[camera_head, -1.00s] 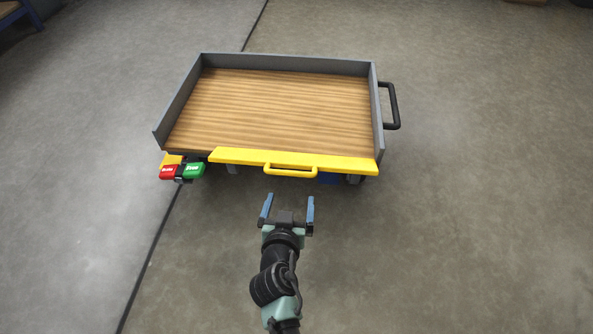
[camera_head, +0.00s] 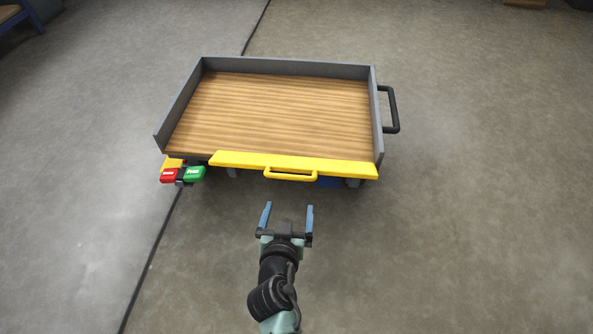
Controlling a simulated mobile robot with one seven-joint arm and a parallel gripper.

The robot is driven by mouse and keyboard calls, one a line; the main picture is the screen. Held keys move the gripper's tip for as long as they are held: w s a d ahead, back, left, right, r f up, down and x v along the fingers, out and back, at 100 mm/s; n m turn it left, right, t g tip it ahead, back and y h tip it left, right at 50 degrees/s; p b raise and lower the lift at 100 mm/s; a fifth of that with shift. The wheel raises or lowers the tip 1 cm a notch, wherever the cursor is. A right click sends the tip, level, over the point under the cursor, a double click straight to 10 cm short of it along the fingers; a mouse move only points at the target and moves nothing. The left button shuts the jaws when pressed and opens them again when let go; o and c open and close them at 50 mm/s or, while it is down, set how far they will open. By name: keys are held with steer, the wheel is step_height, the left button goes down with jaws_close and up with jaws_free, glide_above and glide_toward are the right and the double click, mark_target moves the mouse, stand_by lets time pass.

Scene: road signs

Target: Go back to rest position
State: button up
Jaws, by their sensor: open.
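My gripper (camera_head: 287,217) is open and empty, with its two blue fingers spread apart and pointing toward the cart. It is in the lower middle of the head view, in front of the cart and apart from it. My arm reaches up from the bottom edge behind it. A gap of floor shows between the fingertips and the yellow handle (camera_head: 291,174) on the cart's front flap.
The cart has a bare wooden bed (camera_head: 275,115), grey walls (camera_head: 290,68), a yellow front flap (camera_head: 345,167) and a black handle (camera_head: 393,109) at right. Red (camera_head: 171,175) and green (camera_head: 194,173) pedals sit at its front left. The concrete floor (camera_head: 480,240) around is clear.

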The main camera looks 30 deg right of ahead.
steer(key=p+v, duration=0.1)
steer(key=v, duration=0.7)
